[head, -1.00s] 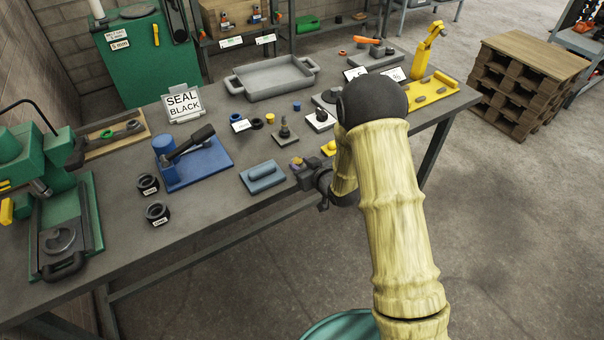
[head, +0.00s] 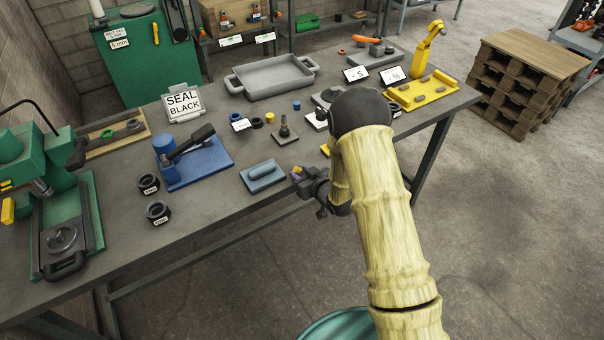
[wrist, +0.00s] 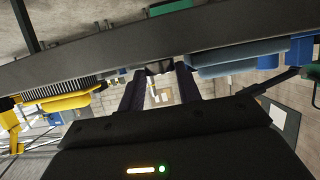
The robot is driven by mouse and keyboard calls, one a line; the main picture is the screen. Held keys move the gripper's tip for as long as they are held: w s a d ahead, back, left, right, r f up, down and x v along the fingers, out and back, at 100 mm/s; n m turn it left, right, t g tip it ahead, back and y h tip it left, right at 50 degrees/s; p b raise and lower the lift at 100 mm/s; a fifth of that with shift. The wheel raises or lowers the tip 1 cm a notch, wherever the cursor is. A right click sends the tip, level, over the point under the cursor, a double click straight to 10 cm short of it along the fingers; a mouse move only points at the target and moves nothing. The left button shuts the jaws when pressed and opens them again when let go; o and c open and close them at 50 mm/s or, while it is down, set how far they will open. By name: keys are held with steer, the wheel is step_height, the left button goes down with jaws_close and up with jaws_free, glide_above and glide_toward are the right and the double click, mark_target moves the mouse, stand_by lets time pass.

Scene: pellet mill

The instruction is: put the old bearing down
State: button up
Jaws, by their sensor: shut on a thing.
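My gripper (head: 299,173) is at the front edge of the workbench, just right of the blue-grey block on its plate (head: 263,176). In the wrist view my gripper (wrist: 160,72) has its two dark fingers closed around a small dark grey piece, the old bearing (wrist: 159,66), seen only in part between the tips. In the head view the bearing is too small and covered to make out clearly; a purple and yellowish spot shows at the fingertips. I cannot tell whether the bearing touches the bench.
The grey bench (head: 215,218) has bare room at its front left. Two black labelled rings (head: 158,212) and a blue press fixture (head: 192,162) stand left.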

steer(key=o, duration=0.8)
steer(key=shift+f, duration=0.1)
steer(key=shift+o, duration=0.6)
steer(key=shift+r, duration=0.2)
steer(key=b+v, duration=0.2)
steer(key=v, duration=1)
steer(key=shift+d, duration=0.1)
